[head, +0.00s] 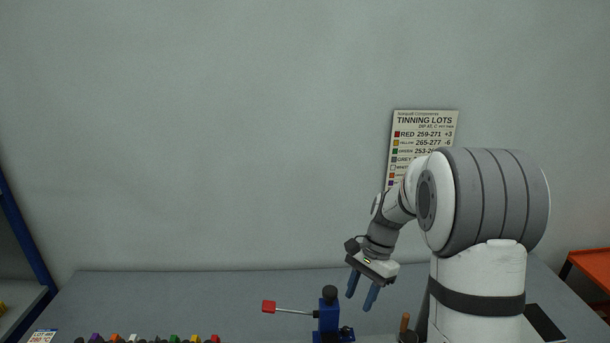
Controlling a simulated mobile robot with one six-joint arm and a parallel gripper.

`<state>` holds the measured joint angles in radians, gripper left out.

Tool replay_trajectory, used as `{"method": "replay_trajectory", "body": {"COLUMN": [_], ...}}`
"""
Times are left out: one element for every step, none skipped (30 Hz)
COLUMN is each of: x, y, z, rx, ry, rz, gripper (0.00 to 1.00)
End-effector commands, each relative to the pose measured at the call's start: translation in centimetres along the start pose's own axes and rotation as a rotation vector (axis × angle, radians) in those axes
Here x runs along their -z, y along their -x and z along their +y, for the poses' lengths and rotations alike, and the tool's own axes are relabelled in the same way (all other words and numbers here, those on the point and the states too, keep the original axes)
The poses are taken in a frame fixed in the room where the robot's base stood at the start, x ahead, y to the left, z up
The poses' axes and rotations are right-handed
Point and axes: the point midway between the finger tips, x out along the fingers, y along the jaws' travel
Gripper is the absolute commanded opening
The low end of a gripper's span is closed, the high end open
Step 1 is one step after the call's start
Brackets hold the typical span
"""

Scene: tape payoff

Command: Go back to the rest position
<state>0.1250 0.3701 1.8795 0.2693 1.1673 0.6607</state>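My gripper (362,293) hangs at the end of my arm above the grey table, with its two blue fingers pointing down and apart. Nothing shows between the fingers. The gripper looks clear of the stand. My arm rises at the right side of the view and bends down to the left.
A grey table (190,300) runs along the wall. Several small coloured pieces (150,339) line its front left edge. A wooden-handled tool (405,322) stands near my arm's base. A "TINNING LOTS" chart (425,122) hangs behind. An orange surface (590,266) is at right.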

Motion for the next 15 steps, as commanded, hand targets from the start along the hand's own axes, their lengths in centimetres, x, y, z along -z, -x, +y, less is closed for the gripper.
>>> {"method": "replay_trajectory", "body": {"x": [-0.9, -1.5, -2.3, -2.9, -3.5, -4.3, -4.9, -5.5, -6.2, -6.8, -7.3, -8.0, -8.6, -9.1, -9.8], "y": [0.6, 1.0, 1.4, 1.8, 2.1, 2.5, 2.8, 3.0, 3.3, 3.5, 3.6, 3.8, 3.8, 3.9, 3.9], "z": [0.5, 0.9, 1.5, 2.0, 2.5, 3.2, 3.7, 4.3, 5.0, 5.6, 6.1, 6.9, 7.5, 8.1, 8.8], "rx": [0.008, 0.011, 0.016, 0.020, 0.023, 0.025, 0.028, 0.030, 0.031, 0.032, 0.033, 0.032, 0.032, 0.031, 0.030], "ry": [0.040, 0.068, 0.108, 0.140, 0.173, 0.217, 0.249, 0.283, 0.327, 0.360, 0.392, 0.435, 0.467, 0.500, 0.544], "rz": [0.027, 0.044, 0.068, 0.089, 0.110, 0.136, 0.156, 0.178, 0.205, 0.225, 0.246, 0.274, 0.294, 0.315, 0.344], "gripper": [0.38, 0.38, 0.38, 0.38, 0.38, 0.38, 0.38, 0.38, 0.38, 0.38, 0.38, 0.38, 0.38, 0.38, 0.38]}}
